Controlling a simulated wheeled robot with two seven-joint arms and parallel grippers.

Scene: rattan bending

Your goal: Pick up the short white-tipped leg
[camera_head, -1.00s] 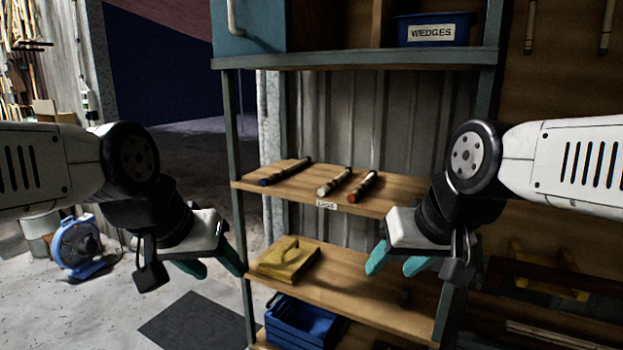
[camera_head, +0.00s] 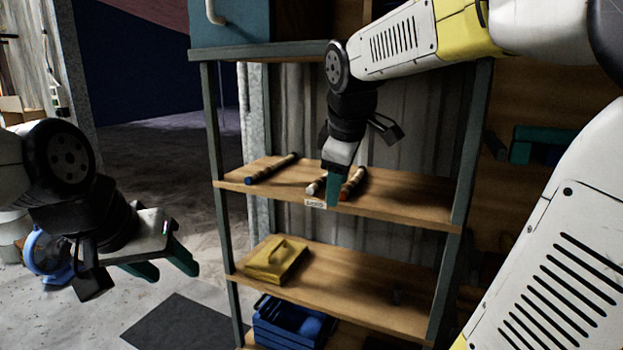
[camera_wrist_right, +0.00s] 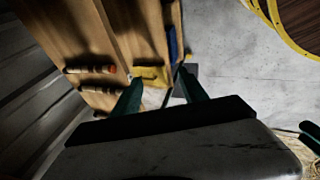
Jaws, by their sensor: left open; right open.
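The white-tipped leg (camera_head: 314,187) lies on the middle shelf, its pale end toward the front edge. It lies between a blue-tipped leg (camera_head: 271,168) on the left and an orange-tipped leg (camera_head: 353,184) on the right. My right gripper (camera_head: 333,190) points down in front of the legs and hides part of the white-tipped one. My left gripper (camera_head: 170,268) is open and empty, left of the rack.
The middle shelf (camera_head: 420,202) has a small label on its front edge. A yellow object (camera_head: 275,260) lies on the shelf below, with a blue crate (camera_head: 288,322) under that. Grey rack posts (camera_head: 212,150) stand at the sides. A blue fan (camera_head: 45,255) stands at left.

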